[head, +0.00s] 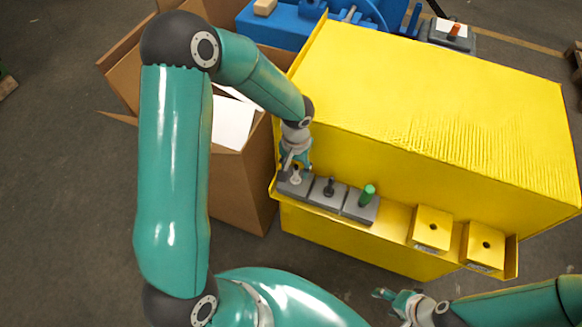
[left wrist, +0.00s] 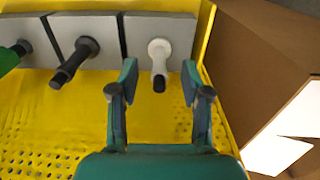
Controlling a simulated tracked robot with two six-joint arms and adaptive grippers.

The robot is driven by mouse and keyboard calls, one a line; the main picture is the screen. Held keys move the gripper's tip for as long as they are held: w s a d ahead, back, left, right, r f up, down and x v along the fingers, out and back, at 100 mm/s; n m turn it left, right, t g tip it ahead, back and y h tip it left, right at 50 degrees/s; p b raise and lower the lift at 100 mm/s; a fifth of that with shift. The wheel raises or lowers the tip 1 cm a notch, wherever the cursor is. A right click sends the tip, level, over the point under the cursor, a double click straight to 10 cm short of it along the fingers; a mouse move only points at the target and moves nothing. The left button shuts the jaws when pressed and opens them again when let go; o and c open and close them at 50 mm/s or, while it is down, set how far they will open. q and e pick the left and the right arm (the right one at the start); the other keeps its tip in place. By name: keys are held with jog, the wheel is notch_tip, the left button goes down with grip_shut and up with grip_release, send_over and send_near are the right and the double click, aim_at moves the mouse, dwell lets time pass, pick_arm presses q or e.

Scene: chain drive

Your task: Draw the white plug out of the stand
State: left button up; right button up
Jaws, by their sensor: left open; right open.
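The white plug (head: 296,179) stands in the leftmost grey stand (head: 286,189) on the yellow ledge. In the left wrist view the white plug (left wrist: 159,48) shows a pale collar and a dark tip, and its stand (left wrist: 182,28) is behind it. My left gripper (head: 296,165) is at the white plug; in the left wrist view its open fingers (left wrist: 160,75) are on either side of the plug, with gaps visible on both sides. My right gripper (head: 388,296) is open and empty, low in front of the yellow box.
A black plug (head: 328,187) and a green plug (head: 368,191) stand in grey stands beside the white one. Two yellow blocks with holes (head: 432,228) (head: 483,247) are further right on the ledge. The yellow box (head: 420,90) rises behind; a cardboard box (head: 245,185) is left.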

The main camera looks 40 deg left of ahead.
aim_at(296, 178)
pick_arm(q)
jog(key=shift+f, duration=1.15)
grip_shut()
